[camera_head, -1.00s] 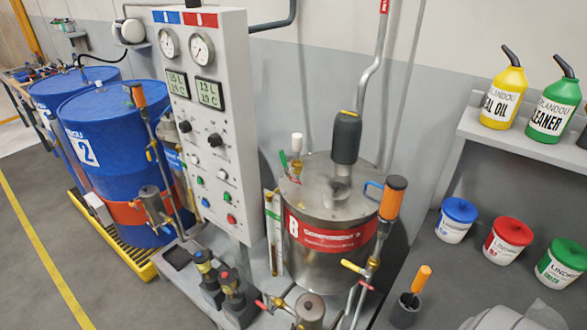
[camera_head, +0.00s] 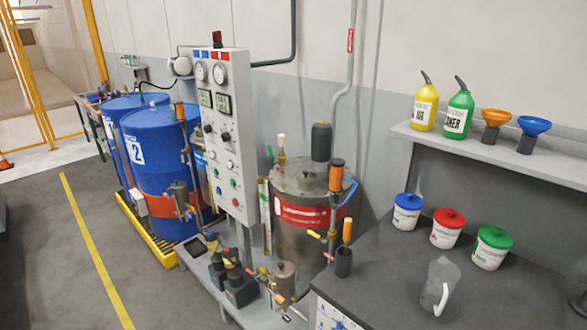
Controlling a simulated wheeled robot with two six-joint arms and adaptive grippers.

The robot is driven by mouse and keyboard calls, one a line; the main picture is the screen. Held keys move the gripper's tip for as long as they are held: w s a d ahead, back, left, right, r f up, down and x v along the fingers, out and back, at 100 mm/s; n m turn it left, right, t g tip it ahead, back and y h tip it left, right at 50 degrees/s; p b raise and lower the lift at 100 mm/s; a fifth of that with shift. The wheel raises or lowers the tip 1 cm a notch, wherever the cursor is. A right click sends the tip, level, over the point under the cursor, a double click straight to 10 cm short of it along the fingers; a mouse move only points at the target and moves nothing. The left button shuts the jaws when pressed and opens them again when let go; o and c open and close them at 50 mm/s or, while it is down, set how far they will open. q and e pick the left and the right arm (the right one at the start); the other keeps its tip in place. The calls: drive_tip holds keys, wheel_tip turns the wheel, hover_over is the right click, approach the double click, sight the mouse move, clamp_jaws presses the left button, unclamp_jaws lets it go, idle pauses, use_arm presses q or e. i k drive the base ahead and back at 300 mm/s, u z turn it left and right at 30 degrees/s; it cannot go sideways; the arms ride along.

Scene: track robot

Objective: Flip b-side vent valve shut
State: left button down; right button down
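The B-side tank (camera_head: 290,212) is a steel drum with a red label, standing right of the control panel (camera_head: 229,135). On its lid are a dark motor (camera_head: 321,141) and a small valve with a white top (camera_head: 281,142) and a green handle (camera_head: 270,152). I cannot tell for sure which fitting is the vent valve. A yellow-handled valve (camera_head: 314,234) and a red-handled valve (camera_head: 328,256) sit on the pipework at the tank's front right. Neither of my grippers shows in the view.
Blue drums (camera_head: 158,160) stand on a yellow pallet (camera_head: 147,232) at left. A dark workbench (camera_head: 390,275) at right holds lidded tubs (camera_head: 447,230) and a clear jug (camera_head: 440,286). A shelf (camera_head: 490,150) above holds bottles and funnels. The floor (camera_head: 50,280) at left is clear.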

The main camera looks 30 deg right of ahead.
sight(271, 155)
drive_tip(key=u, duration=0.75)
drive_tip(key=i, duration=1)
drive_tip(key=z, duration=0.4)
drive_tip(key=i, duration=0.85)
drive_tip(key=z, duration=0.85)
